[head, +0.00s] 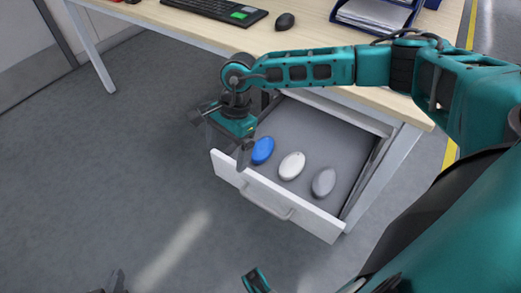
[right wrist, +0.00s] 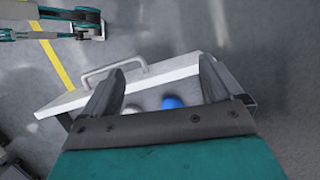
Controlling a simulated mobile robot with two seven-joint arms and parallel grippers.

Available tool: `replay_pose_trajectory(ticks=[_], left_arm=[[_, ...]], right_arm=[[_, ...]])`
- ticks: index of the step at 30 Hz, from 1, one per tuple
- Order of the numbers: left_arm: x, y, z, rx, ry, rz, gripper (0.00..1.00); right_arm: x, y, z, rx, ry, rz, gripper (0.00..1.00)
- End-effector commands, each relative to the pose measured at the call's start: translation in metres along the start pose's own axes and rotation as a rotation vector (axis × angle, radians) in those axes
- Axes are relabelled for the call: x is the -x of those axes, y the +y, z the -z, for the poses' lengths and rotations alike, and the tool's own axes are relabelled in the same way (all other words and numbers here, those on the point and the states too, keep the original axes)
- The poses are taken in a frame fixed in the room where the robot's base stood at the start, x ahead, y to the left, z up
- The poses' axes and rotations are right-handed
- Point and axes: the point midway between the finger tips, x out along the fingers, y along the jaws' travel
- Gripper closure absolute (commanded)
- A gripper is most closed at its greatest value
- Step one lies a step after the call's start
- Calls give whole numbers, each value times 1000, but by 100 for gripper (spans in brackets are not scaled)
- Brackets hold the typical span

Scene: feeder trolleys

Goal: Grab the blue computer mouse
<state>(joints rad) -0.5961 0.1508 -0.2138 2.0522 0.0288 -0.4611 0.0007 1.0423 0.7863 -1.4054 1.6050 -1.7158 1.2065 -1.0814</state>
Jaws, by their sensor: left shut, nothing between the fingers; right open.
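The blue computer mouse (head: 262,151) lies in an open white drawer (head: 290,216), leftmost of three mice there. In the right wrist view the blue mouse (right wrist: 172,102) shows partly between my fingers, its lower part hidden by the gripper body. My right gripper (head: 224,140) is open and empty above the drawer's left side, just left of the blue mouse in the head view. In the right wrist view its fingers (right wrist: 160,72) are spread apart, touching nothing that I can see. My left gripper (head: 117,282) is shut and empty, partly cut off at the bottom edge.
A white mouse (head: 292,166) and a grey mouse (head: 323,182) lie right of the blue one. The drawer front has a handle (head: 268,205). The wooden desk (head: 225,33) above holds a keyboard (head: 215,8), a black mouse (head: 285,21) and a paper tray (head: 372,14). The floor at left is clear.

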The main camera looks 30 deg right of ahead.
Motion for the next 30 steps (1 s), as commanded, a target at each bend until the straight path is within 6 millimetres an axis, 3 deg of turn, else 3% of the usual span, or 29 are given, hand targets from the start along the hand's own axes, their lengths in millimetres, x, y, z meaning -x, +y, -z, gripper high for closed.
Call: replay_pose_trajectory(ticks=[1,3,7,11,19,30], left_arm=[[-5,0,-5,-1,1,-1,100],[-7,0,-6,-1,2,-1,100],[-8,-1,-3,-2,10,-2,100],[-10,0,-6,-2,13,-3,100],[-17,1,-18,-1,-1,-9,100],[-20,5,-18,9,8,-17,100]], right_arm=[[8,-5,33,40,115,1,7],[22,-7,66,81,237,-12,7],[39,-7,101,115,368,-35,7],[32,-6,115,125,403,-44,7],[-14,-6,133,125,398,-43,7],[-41,-5,144,124,397,-42,7]])
